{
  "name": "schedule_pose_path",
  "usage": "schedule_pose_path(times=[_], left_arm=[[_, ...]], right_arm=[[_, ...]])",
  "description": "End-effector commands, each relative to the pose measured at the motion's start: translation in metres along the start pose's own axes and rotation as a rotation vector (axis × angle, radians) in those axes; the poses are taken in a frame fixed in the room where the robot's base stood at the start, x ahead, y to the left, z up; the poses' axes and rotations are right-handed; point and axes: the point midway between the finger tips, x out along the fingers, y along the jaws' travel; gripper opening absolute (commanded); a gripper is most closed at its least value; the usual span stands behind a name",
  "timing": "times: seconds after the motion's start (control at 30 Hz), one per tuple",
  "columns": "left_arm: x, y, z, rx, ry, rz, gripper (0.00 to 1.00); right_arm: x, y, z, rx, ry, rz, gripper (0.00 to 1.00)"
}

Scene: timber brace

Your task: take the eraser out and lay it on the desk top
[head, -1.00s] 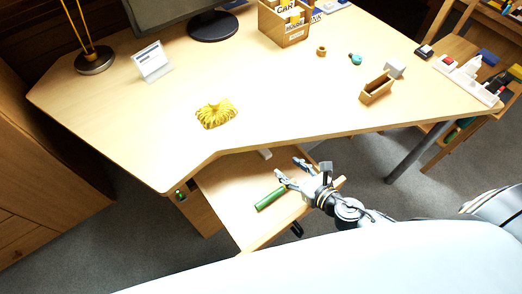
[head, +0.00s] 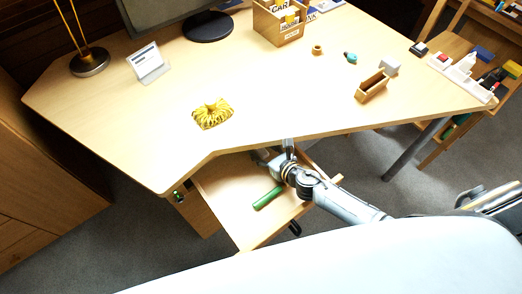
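The drawer (head: 225,195) under the desk top (head: 300,120) is pulled open. A green stick-like thing (head: 268,198) lies in it. I cannot make out the eraser for sure; a small white thing seen earlier at the back of the drawer, by the desk edge, is now behind or under my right gripper (head: 272,156). That gripper reaches into the back of the drawer, close to the desk's front edge. Its fingers are partly hidden, so I cannot tell whether it is open or shut. My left gripper is not in view.
On the desk top are a yellow tasselled thing (head: 212,114), a card stand (head: 148,65), a wooden box (head: 281,24), a small open wooden holder (head: 372,87) and a tape roll (head: 317,50). The desk's front middle is bare.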

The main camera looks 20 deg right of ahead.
Motion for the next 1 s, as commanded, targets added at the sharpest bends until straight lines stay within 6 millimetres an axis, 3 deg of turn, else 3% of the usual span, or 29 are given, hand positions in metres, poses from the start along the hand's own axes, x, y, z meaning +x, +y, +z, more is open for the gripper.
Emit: schedule_pose_path(times=[0.2,0.43,0.77,1.0], left_arm=[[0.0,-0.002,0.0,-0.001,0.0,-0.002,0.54],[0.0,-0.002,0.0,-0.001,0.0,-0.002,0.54],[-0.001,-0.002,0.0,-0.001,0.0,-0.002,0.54],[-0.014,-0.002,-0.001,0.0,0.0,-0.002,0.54]], right_arm=[[0.0,0.0,0.0,0.0,0.0,0.0,0.51],[0.0,0.0,0.0,0.0,0.0,0.0,0.04],[0.0,0.0,0.001,0.0,0.0,0.0,0.04],[-0.007,-0.001,0.021,-0.002,-0.002,0.001,0.04]])
